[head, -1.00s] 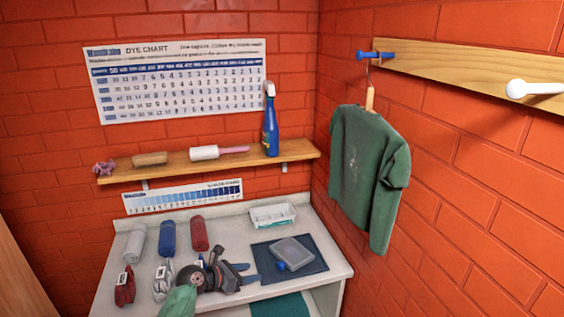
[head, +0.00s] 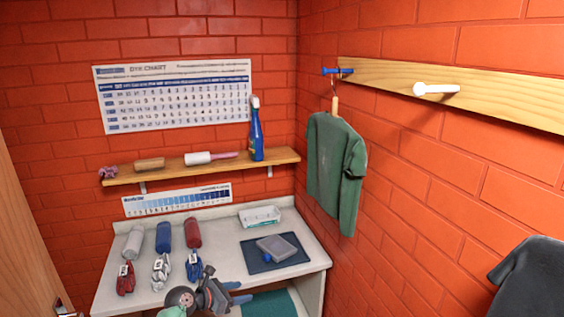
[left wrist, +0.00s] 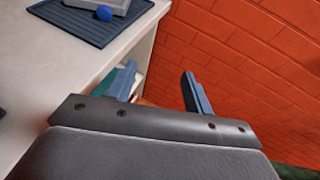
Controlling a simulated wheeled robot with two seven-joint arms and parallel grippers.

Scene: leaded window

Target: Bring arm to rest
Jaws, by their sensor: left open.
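My left gripper (head: 246,292) is low at the front edge of the worktop (head: 222,259) in the head view. Its two blue fingers are apart with nothing between them. In the left wrist view the open fingers (left wrist: 158,76) are beside the worktop's edge, with the brick wall beyond. My right gripper is not in view.
Rolls, tagged bundles, a white tray (head: 260,216) and a dark mat (head: 293,259) are on the worktop. A shelf (head: 220,165) holds a blue bottle (head: 257,135). A green shirt (head: 335,170) hangs at right. A dark cloth-like shape (head: 530,285) is at lower right.

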